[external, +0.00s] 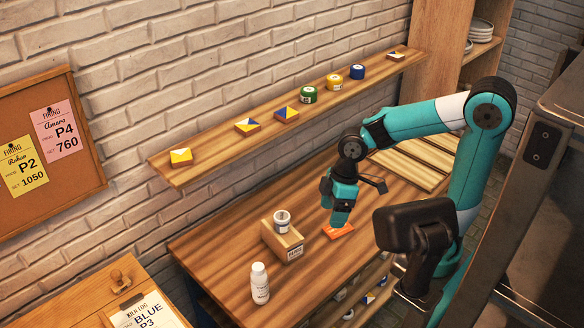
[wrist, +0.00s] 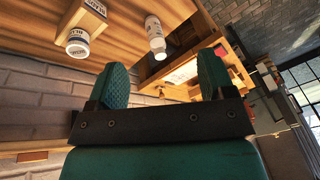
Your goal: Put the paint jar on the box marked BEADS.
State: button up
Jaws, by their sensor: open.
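A wooden box (external: 270,239) with a small white label stands on the table; the lettering is too small to read surely. A white paint jar (external: 282,226) with a dark label stands upright on top of the box. In the wrist view, which is upside down, the jar (wrist: 78,43) and the box (wrist: 86,16) show at the upper left. My gripper (external: 340,218) is to the right of the box and jar, apart from them, above an orange flat piece (external: 338,232). In the wrist view its two fingers (wrist: 163,82) are spread with nothing between them.
A white bottle (external: 260,284) stands upright in front of the box. A wall shelf (external: 228,139) above holds patterned tiles and green, yellow and blue jars. A wooden cabinet with a paper (external: 147,312) is at lower left. The table's left back corner is clear.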

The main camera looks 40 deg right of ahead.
jog(key=s+m, duration=0.4)
jog(key=s, duration=0.1)
jog(key=shift+s+a+r+y, duration=0.1)
jog(key=shift+s+a+y, duration=0.1)
jog(key=shift+s+y, duration=0.15)
